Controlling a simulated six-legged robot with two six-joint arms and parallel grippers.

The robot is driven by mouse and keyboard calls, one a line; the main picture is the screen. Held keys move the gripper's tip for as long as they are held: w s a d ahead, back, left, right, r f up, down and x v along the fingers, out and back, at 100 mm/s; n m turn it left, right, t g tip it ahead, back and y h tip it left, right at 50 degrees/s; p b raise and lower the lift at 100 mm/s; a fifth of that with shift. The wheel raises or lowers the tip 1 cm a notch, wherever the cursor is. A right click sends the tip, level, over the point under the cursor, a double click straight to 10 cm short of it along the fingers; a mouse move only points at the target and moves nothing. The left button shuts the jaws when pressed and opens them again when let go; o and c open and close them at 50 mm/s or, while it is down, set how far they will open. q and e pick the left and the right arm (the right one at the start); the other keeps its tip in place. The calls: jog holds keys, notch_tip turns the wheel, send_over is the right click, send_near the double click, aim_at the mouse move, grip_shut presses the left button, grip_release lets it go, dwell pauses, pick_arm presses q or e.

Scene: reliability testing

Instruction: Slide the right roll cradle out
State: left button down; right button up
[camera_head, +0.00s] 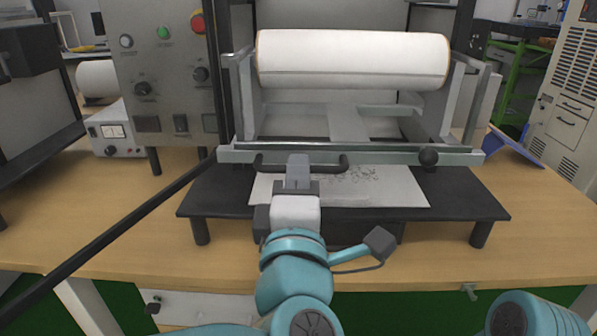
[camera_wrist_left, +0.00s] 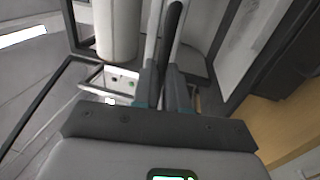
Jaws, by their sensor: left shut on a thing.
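The roll cradle (camera_head: 245,155) is a grey metal frame in the middle of the head view. It carries a large white roll (camera_head: 352,60). A black bar handle (camera_head: 330,164) runs along the left part of its front rail, and a black round knob (camera_head: 428,157) sits at the right. My left gripper (camera_head: 299,165) is at the handle, its fingers shut on it. In the left wrist view the fingers (camera_wrist_left: 166,70) close on the dark handle (camera_wrist_left: 173,22), with a white roll (camera_wrist_left: 117,30) beyond. My right gripper is out of view; only a teal part of that arm shows at lower right.
A black low stand (camera_head: 470,205) with a printed white sheet (camera_head: 400,190) lies under the cradle on the wooden table (camera_head: 110,225). A control panel (camera_head: 165,80) with buttons stands left. A small meter box (camera_head: 113,132) and another white roll (camera_head: 97,78) are farther left.

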pick_arm(q)
jog(key=c, duration=1.2)
grip_release()
